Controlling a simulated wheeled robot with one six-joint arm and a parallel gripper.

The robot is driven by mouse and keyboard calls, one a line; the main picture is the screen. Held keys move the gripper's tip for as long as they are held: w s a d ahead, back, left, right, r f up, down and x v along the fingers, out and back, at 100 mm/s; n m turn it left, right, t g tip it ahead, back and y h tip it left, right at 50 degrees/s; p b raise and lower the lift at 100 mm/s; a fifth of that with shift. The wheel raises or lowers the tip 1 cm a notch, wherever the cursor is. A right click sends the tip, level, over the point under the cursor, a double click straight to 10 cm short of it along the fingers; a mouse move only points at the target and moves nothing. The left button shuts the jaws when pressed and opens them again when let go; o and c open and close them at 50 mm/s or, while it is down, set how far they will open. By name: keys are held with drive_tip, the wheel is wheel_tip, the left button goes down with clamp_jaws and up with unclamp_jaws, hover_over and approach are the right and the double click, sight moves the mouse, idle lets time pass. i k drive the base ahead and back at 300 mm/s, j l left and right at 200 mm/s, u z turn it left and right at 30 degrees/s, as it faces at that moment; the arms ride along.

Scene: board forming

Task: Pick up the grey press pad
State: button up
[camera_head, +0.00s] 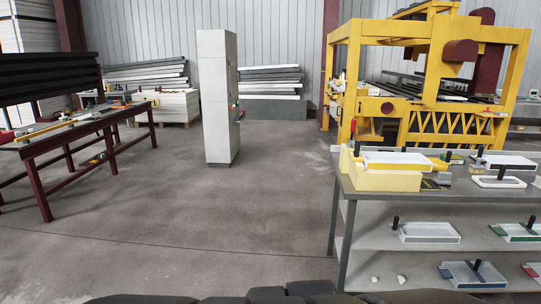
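I cannot tell for sure which thing is the grey press pad. On the top of the grey bench at the right lies a pale flat plate with a dark handle (489,183). A pale grey tray-like piece with a black knob (430,233) lies on the shelf below. A similar piece with a blue edge (479,276) lies on the lowest shelf. All are small in this view, and nothing is seen holding them. My gripper is not in view.
A yellow block (382,180) with a white tray sits at the bench's left end. A yellow press machine (430,75) stands behind. A grey cabinet (216,100) stands mid-floor, and a dark red table (75,134) is at left. The concrete floor (200,235) between is clear.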

sight(443, 179)
drive_tip(key=k+j+u, duration=0.15)
drive_tip(key=i+l+u, duration=0.1)
drive_tip(key=z, duration=1.55)
drive_tip(key=l, duration=0.1)
